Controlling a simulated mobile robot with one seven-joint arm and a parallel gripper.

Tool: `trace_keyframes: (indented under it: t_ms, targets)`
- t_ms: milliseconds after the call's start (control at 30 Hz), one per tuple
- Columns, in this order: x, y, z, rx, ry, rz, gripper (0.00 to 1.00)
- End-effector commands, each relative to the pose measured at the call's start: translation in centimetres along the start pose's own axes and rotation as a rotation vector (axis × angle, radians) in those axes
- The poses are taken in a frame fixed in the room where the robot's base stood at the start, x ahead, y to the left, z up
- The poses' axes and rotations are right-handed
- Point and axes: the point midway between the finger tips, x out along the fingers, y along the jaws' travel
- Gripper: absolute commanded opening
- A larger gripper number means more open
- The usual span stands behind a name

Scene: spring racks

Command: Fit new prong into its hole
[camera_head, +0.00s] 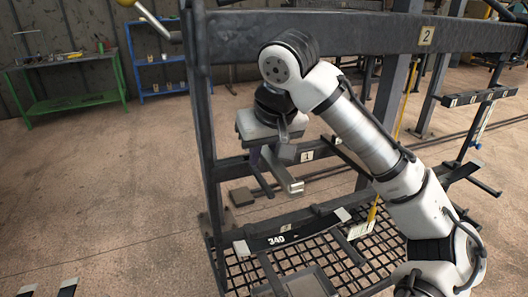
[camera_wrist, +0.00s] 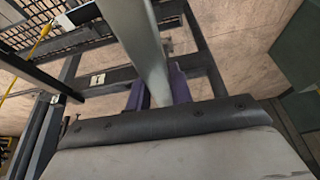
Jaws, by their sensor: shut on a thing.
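My gripper (camera_head: 266,158) hangs by the left side of the dark steel rack, in front of the beam marked 1 (camera_head: 291,161). It is shut on the new prong (camera_head: 282,174), a pale grey metal bar with a block-like end pointing down and toward the camera. In the wrist view, the purple fingers of my gripper (camera_wrist: 158,90) sit on both sides of the prong (camera_wrist: 143,40), which runs up out of the picture. The beam with its small label (camera_wrist: 97,80) lies left of the prong there. I cannot make out the hole itself.
The upper beam carries label 2 (camera_head: 426,36). Below is a mesh shelf (camera_head: 372,247) with a dark bar marked 340 (camera_head: 277,239). Dark prongs stick out at the right (camera_head: 485,187). A green bench (camera_head: 72,98) stands far left; the floor (camera_head: 100,190) there is clear.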

Motion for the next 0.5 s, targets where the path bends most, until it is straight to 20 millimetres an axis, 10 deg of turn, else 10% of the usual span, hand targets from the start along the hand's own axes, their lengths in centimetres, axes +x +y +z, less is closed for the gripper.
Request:
trace_keyframes:
  t_ms: [500]
  targets:
    - [0.49, -0.02, 0.24, 0.0, 0.002, -0.001, 0.0]
